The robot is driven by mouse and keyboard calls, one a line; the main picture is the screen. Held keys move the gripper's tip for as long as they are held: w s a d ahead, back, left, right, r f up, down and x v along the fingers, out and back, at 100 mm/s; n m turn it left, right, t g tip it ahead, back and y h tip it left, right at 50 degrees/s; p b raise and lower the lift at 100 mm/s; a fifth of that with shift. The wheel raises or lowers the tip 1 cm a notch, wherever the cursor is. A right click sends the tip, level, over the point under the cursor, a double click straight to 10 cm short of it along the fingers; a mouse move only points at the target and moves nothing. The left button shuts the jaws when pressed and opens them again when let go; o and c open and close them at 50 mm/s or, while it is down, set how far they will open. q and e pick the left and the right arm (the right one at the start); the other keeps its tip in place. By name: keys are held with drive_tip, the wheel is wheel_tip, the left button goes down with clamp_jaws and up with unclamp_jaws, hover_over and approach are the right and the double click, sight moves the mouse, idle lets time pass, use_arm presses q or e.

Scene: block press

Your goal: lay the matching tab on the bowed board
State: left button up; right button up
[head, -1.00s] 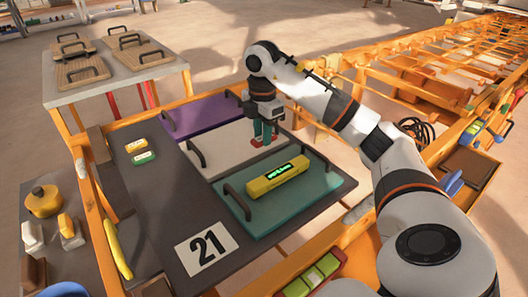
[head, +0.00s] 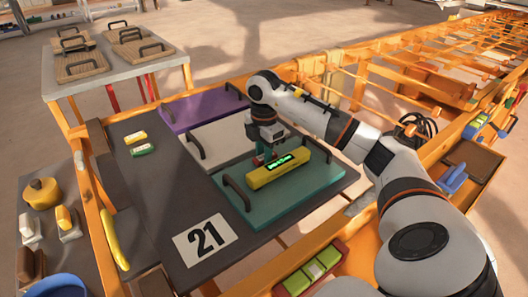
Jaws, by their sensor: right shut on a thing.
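My right gripper (head: 265,157) is low over the teal board (head: 262,209), just behind the yellow bar (head: 262,177). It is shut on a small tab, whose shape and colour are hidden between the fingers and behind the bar. The bar lies across the teal board and has a lit green display. A white board (head: 218,138) and a purple board (head: 196,110) lie behind the teal one. I cannot tell by eye which board is bowed. A yellow-and-white tab (head: 136,138) and a green-and-white tab (head: 143,150) lie on the dark table. My left gripper is not in view.
A card marked 21 (head: 205,239) lies at the dark table's (head: 160,192) front. Black handles stand up on the boards. A side table (head: 97,85) holds several wooden boards. An orange frame (head: 105,235) edges the table. The dark surface left of the boards is mostly clear.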

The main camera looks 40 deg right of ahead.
drive_tip(key=o, duration=0.9)
drive_tip(key=shift+f, duration=0.1)
drive_tip(key=shift+o, duration=0.2)
drive_tip(key=shift+r, duration=0.35)
wheel_tip(320, 180, up, 7)
drive_tip(key=shift+r+p, duration=0.1)
drive_tip(key=shift+p, duration=0.9)
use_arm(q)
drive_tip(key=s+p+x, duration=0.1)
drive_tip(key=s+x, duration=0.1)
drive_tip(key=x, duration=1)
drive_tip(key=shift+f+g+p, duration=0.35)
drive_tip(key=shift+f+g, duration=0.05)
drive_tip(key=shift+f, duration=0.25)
use_arm(e)
drive_tip(key=shift+r, duration=2.2)
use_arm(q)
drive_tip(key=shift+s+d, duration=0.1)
